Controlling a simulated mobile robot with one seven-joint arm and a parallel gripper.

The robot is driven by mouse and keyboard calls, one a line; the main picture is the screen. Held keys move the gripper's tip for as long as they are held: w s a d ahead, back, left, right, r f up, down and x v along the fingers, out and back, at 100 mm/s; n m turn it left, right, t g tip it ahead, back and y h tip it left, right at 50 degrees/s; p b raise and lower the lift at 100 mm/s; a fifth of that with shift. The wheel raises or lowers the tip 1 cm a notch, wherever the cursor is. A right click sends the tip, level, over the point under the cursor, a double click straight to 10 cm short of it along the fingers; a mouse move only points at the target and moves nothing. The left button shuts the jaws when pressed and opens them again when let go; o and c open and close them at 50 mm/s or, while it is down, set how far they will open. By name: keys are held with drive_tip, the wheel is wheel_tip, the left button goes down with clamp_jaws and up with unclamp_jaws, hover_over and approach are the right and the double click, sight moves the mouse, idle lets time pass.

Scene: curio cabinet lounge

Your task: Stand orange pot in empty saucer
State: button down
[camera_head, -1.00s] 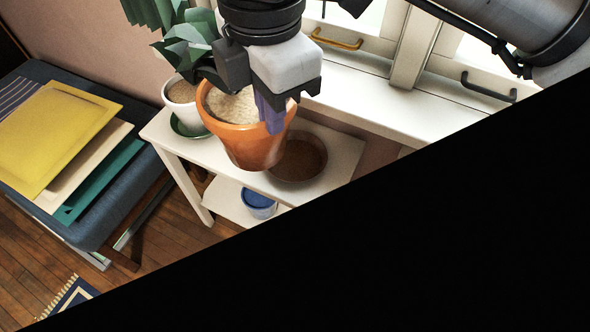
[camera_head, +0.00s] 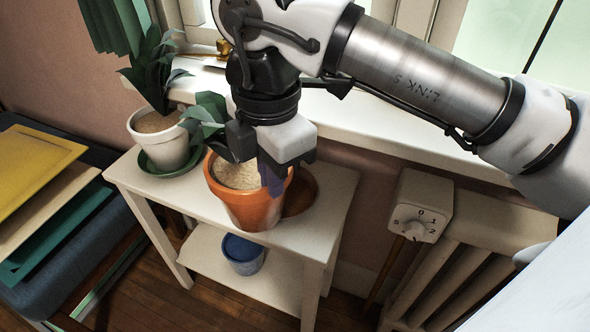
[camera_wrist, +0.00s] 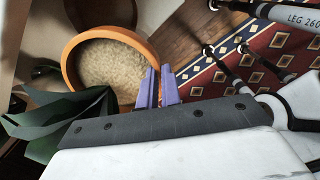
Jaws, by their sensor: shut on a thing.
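The orange pot (camera_head: 250,212) holds pale soil, and dark green leaves (camera_head: 205,118) stand at its left side. My gripper (camera_head: 272,178) is shut on the pot's right rim with its purple fingers; the wrist view also shows the fingers (camera_wrist: 158,86) at the rim of the pot (camera_wrist: 68,66). The pot is roughly upright over the white side table (camera_head: 335,200). A brown saucer (camera_head: 303,193) shows behind and right of the pot, which hides most of it. I cannot tell how high the pot's base is above the table.
A white pot (camera_head: 165,148) with a plant stands in a green saucer (camera_head: 150,168) on the table's left. A blue pot (camera_head: 243,254) sits on the lower shelf. The windowsill (camera_head: 400,130) is behind, a radiator (camera_head: 470,270) right, a bench with folders (camera_head: 35,185) left.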

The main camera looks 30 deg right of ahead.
drive_tip(key=w+d+f, duration=0.2)
drive_tip(key=d, duration=0.1)
drive_tip(key=w+d+f, duration=0.1)
drive_tip(key=shift+w+d+f, duration=0.1)
drive_tip(key=shift+w+d, duration=0.3)
drive_tip(key=shift+w+d+f+b, duration=0.3)
drive_tip(key=shift+w+d+f, duration=0.75)
drive_tip(key=shift+d+f, duration=0.25)
drive_tip(key=shift+f, duration=0.1)
drive_tip(key=c, duration=1.6)
unclamp_jaws()
wheel_tip(320, 180, up, 12)
drive_tip(key=p, duration=0.1)
drive_tip(key=shift+s+p, duration=0.15)
drive_tip(key=shift+p, duration=0.25)
